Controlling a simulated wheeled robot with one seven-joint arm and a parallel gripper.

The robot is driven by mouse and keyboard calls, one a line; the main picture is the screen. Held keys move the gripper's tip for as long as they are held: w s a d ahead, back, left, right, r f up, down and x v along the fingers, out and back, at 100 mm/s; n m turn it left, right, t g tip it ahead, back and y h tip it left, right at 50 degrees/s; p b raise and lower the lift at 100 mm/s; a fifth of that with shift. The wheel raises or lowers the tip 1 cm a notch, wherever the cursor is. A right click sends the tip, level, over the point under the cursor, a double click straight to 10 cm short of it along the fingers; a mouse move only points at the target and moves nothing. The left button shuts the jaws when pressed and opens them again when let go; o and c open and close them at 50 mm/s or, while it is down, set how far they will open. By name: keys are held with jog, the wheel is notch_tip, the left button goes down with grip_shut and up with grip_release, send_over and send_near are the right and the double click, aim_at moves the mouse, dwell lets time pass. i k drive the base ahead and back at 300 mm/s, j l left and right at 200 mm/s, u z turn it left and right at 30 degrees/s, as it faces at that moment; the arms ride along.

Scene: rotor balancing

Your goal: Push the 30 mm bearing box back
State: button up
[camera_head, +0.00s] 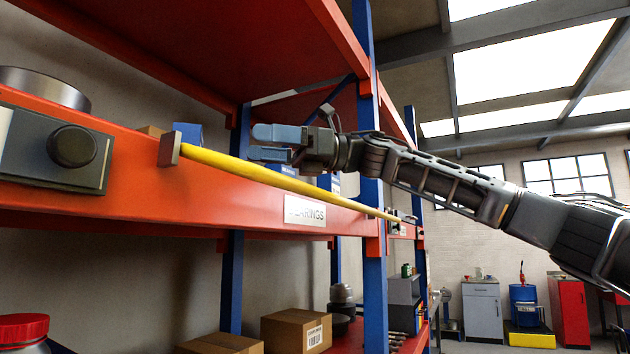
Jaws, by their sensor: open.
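Blue boxes stand on the red shelf above the BEARINGS sign (305,212). One blue box (188,132) is at the left. Another blue box with a pale label (287,170) shows just below my gripper, partly hidden by it. A third (325,182) is partly hidden behind the gripper and the yellow bar. Their print is too small to read, so I cannot tell which is the 30 mm box. My gripper (255,143) is open and points left, with its fingers one above the other and nothing visible between them. I cannot tell whether it touches a box.
A yellow bar (255,172) runs along the shelf front, just below my gripper. A blue upright (374,245) stands behind my wrist. An upper red shelf (190,40) hangs overhead. A grey device with a black knob (55,150) sits at the left. Cardboard boxes (296,328) are below.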

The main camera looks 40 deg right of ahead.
aim_at(329, 182)
jog(key=k+l, duration=0.1)
jog(key=l, duration=0.25)
jog(key=k+l, duration=0.15)
jog(key=l, duration=0.15)
jog(key=k+l, duration=0.1)
jog(key=l, duration=0.25)
jog(key=k+l, duration=0.1)
jog(key=l, duration=0.25)
